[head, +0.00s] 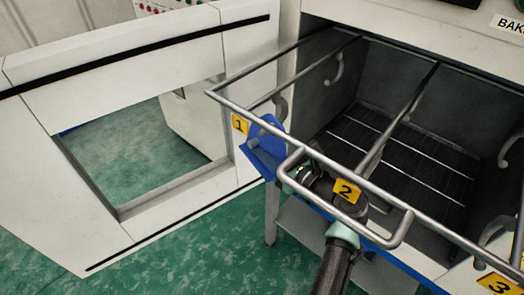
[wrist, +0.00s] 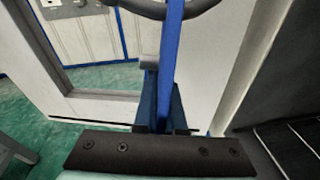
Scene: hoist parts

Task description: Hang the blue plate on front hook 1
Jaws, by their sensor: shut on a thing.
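The blue plate (head: 265,141) is just below the rack's front rail, beside the yellow label 1 (head: 239,124). In the wrist view the plate (wrist: 171,40) shows nearly edge-on, as an upright strip. Front hook 1 (head: 281,104) hangs from the rail right by the plate's top; its curve (wrist: 205,6) crosses the top of the wrist view behind or at the plate. I cannot tell whether the plate's hole is on the hook. My gripper (head: 291,166) is shut on the plate from the right; the front handle partly hides it.
The rack's front handle (head: 400,232), with label 2 (head: 346,190), passes close over my wrist. An open oven chamber (head: 400,140) lies behind. Label 3 (head: 498,284) is at lower right. A white door with a window (head: 150,220) stands open at left, over green floor.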

